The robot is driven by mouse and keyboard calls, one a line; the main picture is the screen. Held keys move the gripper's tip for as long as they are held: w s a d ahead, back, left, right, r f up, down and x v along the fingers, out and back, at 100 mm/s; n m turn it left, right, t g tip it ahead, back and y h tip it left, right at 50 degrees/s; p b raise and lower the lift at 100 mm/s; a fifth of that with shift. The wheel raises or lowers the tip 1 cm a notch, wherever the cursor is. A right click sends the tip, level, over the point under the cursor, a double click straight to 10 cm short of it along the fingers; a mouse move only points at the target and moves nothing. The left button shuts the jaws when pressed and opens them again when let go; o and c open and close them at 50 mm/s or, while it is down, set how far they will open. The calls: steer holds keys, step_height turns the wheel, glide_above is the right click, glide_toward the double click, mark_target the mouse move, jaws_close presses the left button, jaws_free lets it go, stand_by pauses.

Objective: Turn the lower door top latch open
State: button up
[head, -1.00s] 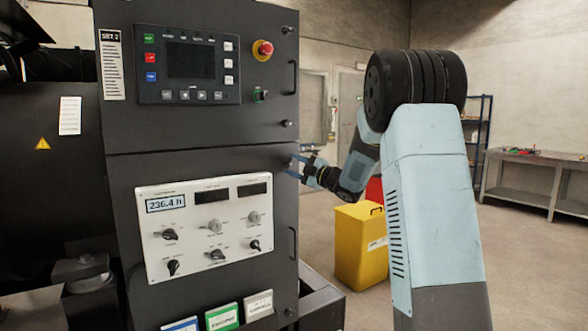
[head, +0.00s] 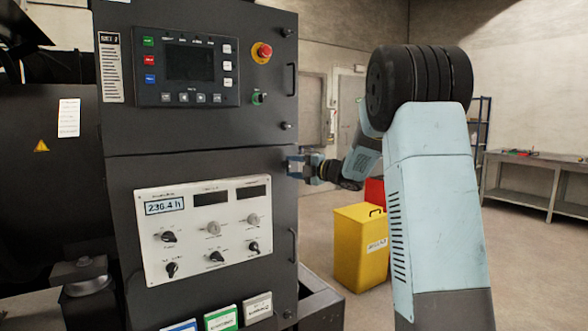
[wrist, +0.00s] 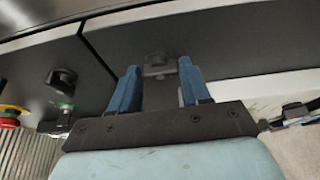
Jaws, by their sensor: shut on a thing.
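The lower door (head: 215,165) is the dark panel of the cabinet carrying the white instrument plate. Its top latch (wrist: 157,65) is a small dark knob near the door's upper right edge. In the wrist view it sits between the blue fingertips of my gripper (wrist: 158,80), which is shut on it. In the head view my gripper (head: 299,167) meets the door edge from the right and hides the latch. I cannot tell the latch's exact angle.
The upper door carries a red emergency stop (head: 262,52) and a lower latch (head: 286,126). A vertical handle (head: 293,245) is on the lower door below my gripper. A yellow bin (head: 360,245) stands on the floor to the right, with a workbench (head: 535,180) farther back.

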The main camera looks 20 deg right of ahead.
steer(key=shift+a+f, duration=0.25)
steer(key=o, duration=0.8)
steer(key=shift+o, duration=1.3)
steer(key=shift+d+r, duration=0.1)
steer(key=shift+d, duration=0.1)
steer(key=v, duration=1.3)
steer(key=shift+s+d, duration=0.15)
steer(key=shift+d, duration=0.05)
